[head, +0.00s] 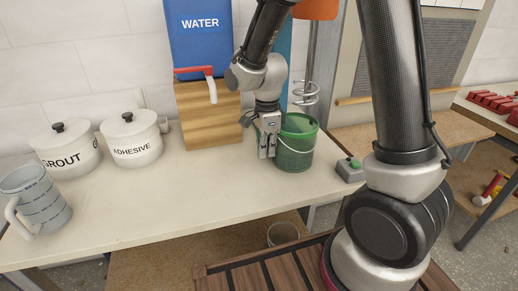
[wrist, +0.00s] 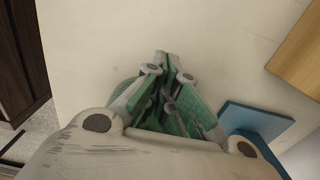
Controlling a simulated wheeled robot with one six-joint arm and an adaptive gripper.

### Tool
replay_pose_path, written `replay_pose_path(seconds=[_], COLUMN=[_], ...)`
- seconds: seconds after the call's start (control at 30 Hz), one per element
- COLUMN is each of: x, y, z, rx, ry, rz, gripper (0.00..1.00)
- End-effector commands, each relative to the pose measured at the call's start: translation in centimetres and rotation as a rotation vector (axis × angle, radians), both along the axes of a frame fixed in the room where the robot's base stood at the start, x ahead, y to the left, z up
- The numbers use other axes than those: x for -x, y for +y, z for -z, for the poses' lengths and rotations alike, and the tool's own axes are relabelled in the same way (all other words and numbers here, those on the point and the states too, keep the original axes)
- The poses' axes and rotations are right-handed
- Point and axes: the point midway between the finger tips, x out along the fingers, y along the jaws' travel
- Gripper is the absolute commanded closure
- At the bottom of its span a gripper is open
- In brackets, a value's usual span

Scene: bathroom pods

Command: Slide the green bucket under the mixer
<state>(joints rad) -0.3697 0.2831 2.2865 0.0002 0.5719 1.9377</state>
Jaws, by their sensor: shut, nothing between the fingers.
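The green bucket (head: 297,148) stands upright on the pale worktop, right of the wooden block. The mixer shows as an orange head (head: 315,9) at the top edge with a metal spiral stirrer (head: 306,93) below it. In the head view the stirrer appears just above the bucket's rim; whether it is exactly over the opening I cannot tell. My gripper (head: 267,150) points down at the bucket's left side, close to it, with its fingers together; contact is unclear. In the wrist view my gripper's fingertips (wrist: 163,60) meet with nothing between them, and the bucket is mostly hidden.
A blue WATER tank (head: 200,45) with a red-handled tap stands on a wooden block (head: 208,118). GROUT (head: 67,150) and ADHESIVE (head: 134,140) pots and a grey jug (head: 36,200) are at left. A green-button box (head: 350,169) sits right of the bucket. The front worktop is clear.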

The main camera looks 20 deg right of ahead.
Motion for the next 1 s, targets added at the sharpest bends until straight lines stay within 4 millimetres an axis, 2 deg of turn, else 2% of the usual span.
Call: replay_pose_path(seconds=[0.37,0.6,1.0], x=[0.0,0.0,-0.2], y=[-0.3,-2.7,-2.7], z=[0.0,0.0,0.0], rx=[0.000,0.000,0.000], ry=[0.000,-0.001,0.000], rz=[0.000,0.002,0.000], gripper=[1.00,1.00,1.00])
